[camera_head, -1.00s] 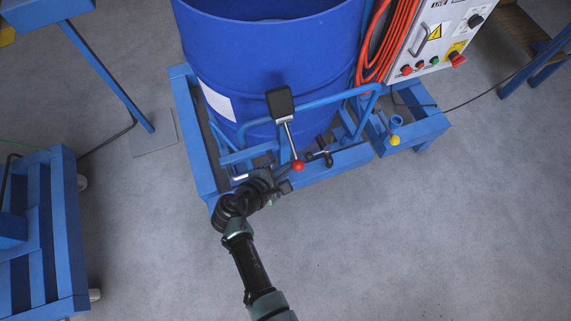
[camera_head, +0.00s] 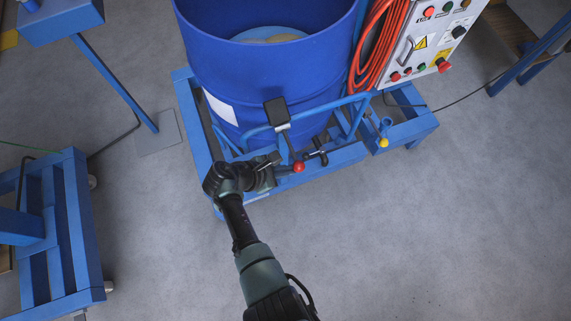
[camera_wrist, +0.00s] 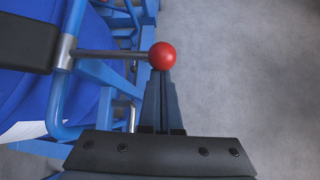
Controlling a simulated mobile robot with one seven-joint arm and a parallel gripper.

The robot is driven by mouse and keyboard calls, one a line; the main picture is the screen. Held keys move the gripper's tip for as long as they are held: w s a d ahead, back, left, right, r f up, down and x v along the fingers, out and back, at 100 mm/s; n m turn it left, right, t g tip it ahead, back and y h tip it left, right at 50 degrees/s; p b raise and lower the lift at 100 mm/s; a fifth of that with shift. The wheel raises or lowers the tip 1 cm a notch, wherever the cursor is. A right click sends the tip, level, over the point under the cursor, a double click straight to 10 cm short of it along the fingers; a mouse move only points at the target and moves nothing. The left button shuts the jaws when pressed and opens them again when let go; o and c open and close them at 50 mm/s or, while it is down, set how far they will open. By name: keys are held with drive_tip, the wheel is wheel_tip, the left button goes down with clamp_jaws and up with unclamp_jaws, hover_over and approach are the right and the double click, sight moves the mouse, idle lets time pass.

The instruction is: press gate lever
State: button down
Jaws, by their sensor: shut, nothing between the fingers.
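The gate lever is a metal rod with a red ball knob (camera_head: 299,167), running up to a black block (camera_head: 277,111) on the blue gate bar in front of the drum. In the wrist view the red knob (camera_wrist: 162,56) lies right at the tips of my gripper (camera_wrist: 161,78), with the rod reaching left to the black block (camera_wrist: 28,43). My gripper's fingers are together and empty. In the head view my gripper (camera_head: 276,160) is just left of the knob. I cannot tell whether the fingertips touch the knob.
A big blue drum (camera_head: 262,75) stands on a blue frame (camera_head: 196,130). A control panel (camera_head: 432,45) with an orange hose (camera_head: 373,50) is at the upper right. A blue cart (camera_head: 85,230) stands at the left. The floor at the lower right is clear.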

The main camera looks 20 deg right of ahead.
wheel_tip(320, 180, up, 3)
drive_tip(key=shift+w+r+n+g+p, duration=0.15)
drive_tip(key=shift+n+g+p, duration=0.3)
drive_tip(key=shift+g, duration=0.65)
drive_tip(key=shift+w+r+n+g, duration=0.2)
drive_tip(key=shift+r+n+g, duration=0.15)
drive_tip(key=shift+r+g, duration=0.4)
drive_tip(key=shift+w+r, duration=0.1)
drive_tip(key=shift+r, duration=0.15)
drive_tip(key=shift+w+r, duration=0.2)
drive_tip(key=shift+r, duration=0.35)
wheel_tip(320, 180, down, 3)
drive_tip(key=s+a, duration=0.1)
drive_tip(key=a, duration=0.1)
drive_tip(key=v, duration=0.9)
drive_tip(key=shift+w+a, duration=0.3)
drive_tip(key=shift+a, duration=0.05)
drive_tip(key=shift+r, duration=0.15)
